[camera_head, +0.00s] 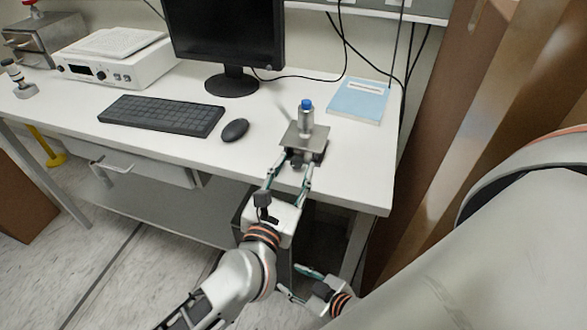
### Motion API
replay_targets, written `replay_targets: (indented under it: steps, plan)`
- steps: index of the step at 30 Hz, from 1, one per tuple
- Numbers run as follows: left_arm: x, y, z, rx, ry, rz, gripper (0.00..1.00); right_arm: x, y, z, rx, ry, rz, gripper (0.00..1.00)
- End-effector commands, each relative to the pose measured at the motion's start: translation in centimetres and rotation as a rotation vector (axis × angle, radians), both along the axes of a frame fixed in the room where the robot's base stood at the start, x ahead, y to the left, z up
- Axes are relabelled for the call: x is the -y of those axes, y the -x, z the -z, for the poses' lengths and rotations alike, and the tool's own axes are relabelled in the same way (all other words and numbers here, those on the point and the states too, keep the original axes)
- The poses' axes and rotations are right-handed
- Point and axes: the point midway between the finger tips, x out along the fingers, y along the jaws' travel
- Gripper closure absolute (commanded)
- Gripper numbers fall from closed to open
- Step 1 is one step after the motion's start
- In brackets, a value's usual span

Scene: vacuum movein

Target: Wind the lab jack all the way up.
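The lab jack (290,139) stands on the white table near its front edge, its grey top plate low over a dark body. A grey bottle with a blue cap (306,117) stands upright on the plate. My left gripper (294,162) is at the front of the jack, its two fingers apart, one on each side of the jack's front part. The knob is too small and covered to make out, and I cannot tell whether the fingers touch it. My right gripper (289,278) is low in front of the table, below its top, with fingers apart and nothing between them.
A black mouse (235,130), a keyboard (161,115) and a monitor (229,45) are left of the jack. A blue booklet (358,101) lies behind it to the right.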

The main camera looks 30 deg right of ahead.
Motion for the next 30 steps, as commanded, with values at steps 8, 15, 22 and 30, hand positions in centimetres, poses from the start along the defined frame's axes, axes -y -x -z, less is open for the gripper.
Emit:
replay_targets:
  steps: [8, 15, 22, 30]
  plan:
    - [0.0, 0.0, 0.0, 0.001, -0.001, 0.000, 0.97, 0.0, 0.0, 0.0, 0.000, 0.000, 0.000, 0.60]
    - [0.0, 0.0, -0.1, 0.011, -0.010, 0.000, 1.00, 0.0, 0.0, -0.3, 0.001, 0.000, 0.001, 0.60]
    - [0.0, 0.0, -0.2, 0.091, -0.078, 0.000, 1.00, 0.0, -0.2, -2.0, 0.006, 0.000, 0.000, 0.60]
    - [0.0, 0.1, 0.0, 0.097, -0.082, 0.000, 1.00, 0.0, -0.3, -2.0, 0.009, 0.000, 0.000, 0.60]
